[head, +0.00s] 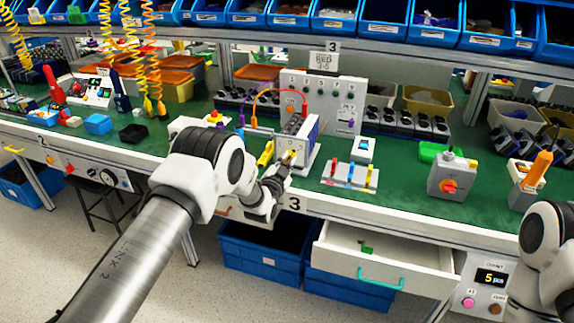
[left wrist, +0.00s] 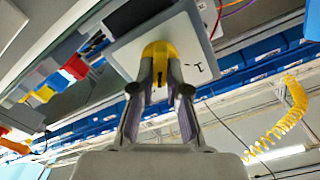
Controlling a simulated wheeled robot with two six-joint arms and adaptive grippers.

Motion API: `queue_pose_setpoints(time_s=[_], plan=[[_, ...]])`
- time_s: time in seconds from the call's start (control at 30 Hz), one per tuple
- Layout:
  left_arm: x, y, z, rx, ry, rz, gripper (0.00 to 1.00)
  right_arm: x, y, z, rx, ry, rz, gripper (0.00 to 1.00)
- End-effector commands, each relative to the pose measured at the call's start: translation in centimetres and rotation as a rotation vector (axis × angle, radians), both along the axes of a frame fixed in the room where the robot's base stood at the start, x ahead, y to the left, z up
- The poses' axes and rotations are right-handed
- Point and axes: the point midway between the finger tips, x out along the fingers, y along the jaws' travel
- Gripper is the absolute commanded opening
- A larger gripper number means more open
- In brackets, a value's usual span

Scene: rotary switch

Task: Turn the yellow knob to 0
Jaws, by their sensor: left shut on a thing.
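The yellow knob (left wrist: 158,50) sits on a pale square plate (left wrist: 122,52) in the left wrist view. In the head view the knob (head: 289,157) shows small on the front of a grey-white box (head: 310,137) near the table's front edge. My left gripper (left wrist: 160,72) is shut on the knob, one finger on each side; in the head view it (head: 284,166) reaches up to the box from below left. A small dark mark shows on the plate right of the knob; the fingers hide part of the dial. My right gripper is out of view.
An open drawer (head: 380,256) juts out below the table (head: 402,180) on the right. A board with coloured levers (head: 350,175) and a grey box with a red-orange switch (head: 451,182) stand right of the knob's box. Wires (head: 262,92) rise behind it.

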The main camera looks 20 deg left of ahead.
Motion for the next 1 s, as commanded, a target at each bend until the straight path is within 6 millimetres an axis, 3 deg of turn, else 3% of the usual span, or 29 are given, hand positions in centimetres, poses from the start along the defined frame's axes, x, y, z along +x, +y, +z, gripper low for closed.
queue_pose_setpoints(time_s=[0.5,1.0], plan=[[0.0,0.1,-0.2,-0.411,0.016,0.000,0.00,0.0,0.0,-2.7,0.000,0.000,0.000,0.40],[0.0,0.2,-0.1,-0.558,0.022,0.000,0.00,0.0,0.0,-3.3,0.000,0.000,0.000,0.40]])
